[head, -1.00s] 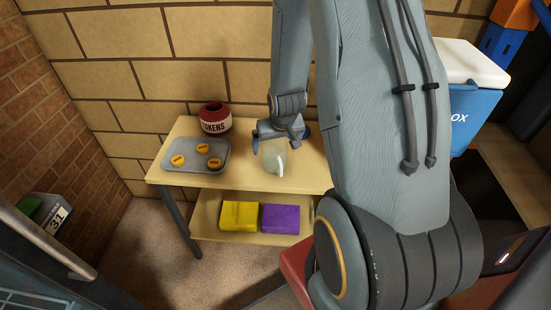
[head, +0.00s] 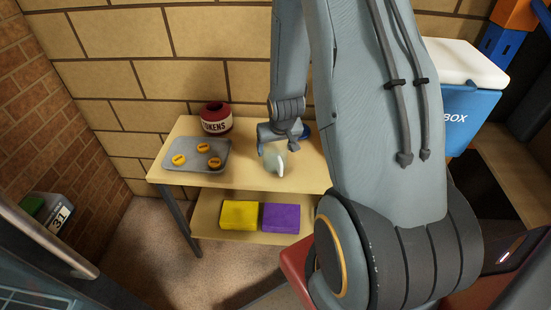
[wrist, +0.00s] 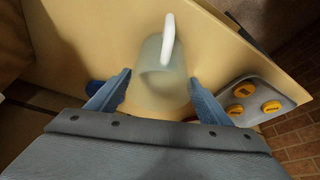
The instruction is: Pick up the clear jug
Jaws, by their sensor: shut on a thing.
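The clear jug (head: 275,163) is a pale, see-through vessel with a white handle, on or just above the wooden table's top; I cannot tell if its base touches. In the wrist view the jug (wrist: 158,92) sits between the two blue fingers of my gripper (wrist: 160,77), handle pointing away from the palm. My gripper (head: 276,150) is shut on the jug's body from above. The gripper and arm hide part of the jug in the head view.
A grey tray (head: 184,164) with orange-yellow tokens (wrist: 271,107) and a red tokens jar (head: 216,118) stand left of the jug. A blue thing (head: 306,131) is partly hidden behind my gripper. Yellow (head: 239,215) and purple blocks (head: 281,217) lie on the lower shelf.

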